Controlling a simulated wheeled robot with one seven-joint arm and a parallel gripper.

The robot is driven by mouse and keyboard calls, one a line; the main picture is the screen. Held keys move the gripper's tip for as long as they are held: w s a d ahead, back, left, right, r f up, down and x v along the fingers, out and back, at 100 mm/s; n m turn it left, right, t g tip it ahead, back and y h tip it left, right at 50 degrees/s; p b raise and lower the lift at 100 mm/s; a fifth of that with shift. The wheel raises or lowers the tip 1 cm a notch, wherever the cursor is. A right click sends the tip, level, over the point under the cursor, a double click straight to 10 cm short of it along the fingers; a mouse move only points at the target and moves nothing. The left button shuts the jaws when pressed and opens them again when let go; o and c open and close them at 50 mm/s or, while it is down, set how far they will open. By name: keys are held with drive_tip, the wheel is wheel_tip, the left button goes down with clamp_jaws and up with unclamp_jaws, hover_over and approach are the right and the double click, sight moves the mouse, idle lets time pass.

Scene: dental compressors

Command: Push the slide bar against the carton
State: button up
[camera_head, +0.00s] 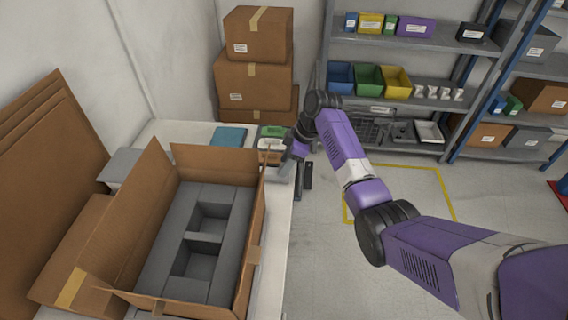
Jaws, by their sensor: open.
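The open carton (257,232) stands on the white table at the left, flaps up, with a grey foam insert (237,228) that has two square hollows. My gripper (302,182) is beyond the carton's far right corner, by the table's right edge, pointing down. Its dark fingers are open and look empty. It appears apart from the carton. A small pale grey piece (283,172) shows beside the gripper at the table edge; I cannot tell if it is the slide bar. No other slide bar can be made out.
A blue flat item (229,137) and a green and white item (271,144) lie at the table's far end. Stacked cartons (252,80) stand behind. Flat cardboard sheets (45,165) lean at the left. Shelves (400,100) line the back; the floor at right is clear.

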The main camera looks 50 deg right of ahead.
drive_tip(key=shift+w+a+f, duration=0.15)
drive_tip(key=shift+f, duration=0.3)
drive_tip(key=shift+c, duration=0.2)
clamp_jaws()
idle(1.0)
